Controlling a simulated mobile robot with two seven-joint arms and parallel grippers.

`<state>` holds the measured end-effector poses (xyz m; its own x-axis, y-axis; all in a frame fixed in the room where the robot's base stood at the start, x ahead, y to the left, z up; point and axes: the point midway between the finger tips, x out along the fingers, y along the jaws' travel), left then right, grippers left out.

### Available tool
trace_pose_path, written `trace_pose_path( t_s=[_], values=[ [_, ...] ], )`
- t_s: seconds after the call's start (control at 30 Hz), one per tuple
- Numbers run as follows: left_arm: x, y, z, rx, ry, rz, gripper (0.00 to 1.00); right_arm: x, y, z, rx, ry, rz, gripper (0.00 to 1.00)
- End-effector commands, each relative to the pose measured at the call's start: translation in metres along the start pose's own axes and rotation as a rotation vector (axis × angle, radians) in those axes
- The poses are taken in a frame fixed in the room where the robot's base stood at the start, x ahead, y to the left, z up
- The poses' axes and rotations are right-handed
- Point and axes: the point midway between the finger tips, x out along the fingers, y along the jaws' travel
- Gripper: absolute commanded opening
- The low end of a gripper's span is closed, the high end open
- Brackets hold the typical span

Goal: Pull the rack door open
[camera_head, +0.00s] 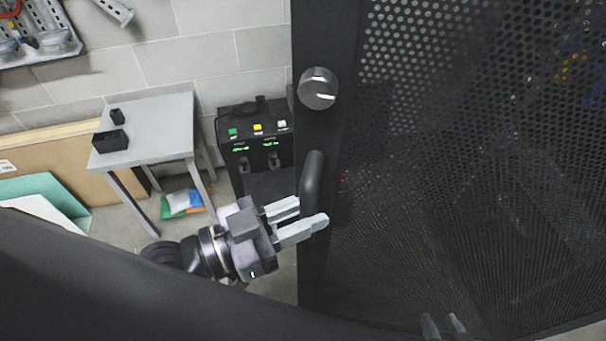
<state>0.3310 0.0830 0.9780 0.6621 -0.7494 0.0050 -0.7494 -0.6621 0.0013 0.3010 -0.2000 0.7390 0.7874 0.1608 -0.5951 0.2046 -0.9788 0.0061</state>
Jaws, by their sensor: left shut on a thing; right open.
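The rack door (450,130) is a black perforated panel filling the right half of the head view. Its solid left border carries a round silver knob (318,88) and, below it, a dark upright bar handle (311,180). My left gripper (307,215) comes in from the left and is shut on the lower part of the handle, with a finger crossing in front of it. My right gripper (444,325) is open at the bottom edge, in front of the door; only its fingertips show. I cannot tell whether the door stands ajar.
Left of the door stands a black unit (254,135) with lit coloured buttons. A grey table (165,115) with small black boxes is further left, near a block wall (200,50). Coloured packets (182,202) lie under the table, and boards (45,190) lean at far left.

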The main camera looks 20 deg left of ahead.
Motion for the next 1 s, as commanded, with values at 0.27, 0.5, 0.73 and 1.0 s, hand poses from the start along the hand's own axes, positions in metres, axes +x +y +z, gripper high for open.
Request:
trace_pose_path(
  t_s=[0.27,0.5,0.73,1.0],
  values=[
    [-0.012,0.032,-0.002,-0.008,0.004,0.021,0.0,-0.003,0.0,-0.004,0.0,0.0,0.0,0.43],
    [-0.014,0.038,-0.002,-0.006,0.005,0.023,0.0,-0.003,0.0,-0.004,0.0,0.0,0.0,0.43],
    [-0.014,0.038,-0.003,-0.006,0.006,0.024,0.0,-0.003,0.0,-0.004,0.001,0.0,0.0,0.43],
    [-0.014,0.037,-0.002,-0.006,0.005,0.023,0.49,-0.003,0.0,-0.004,0.002,0.0,0.0,0.43]
  ],
)
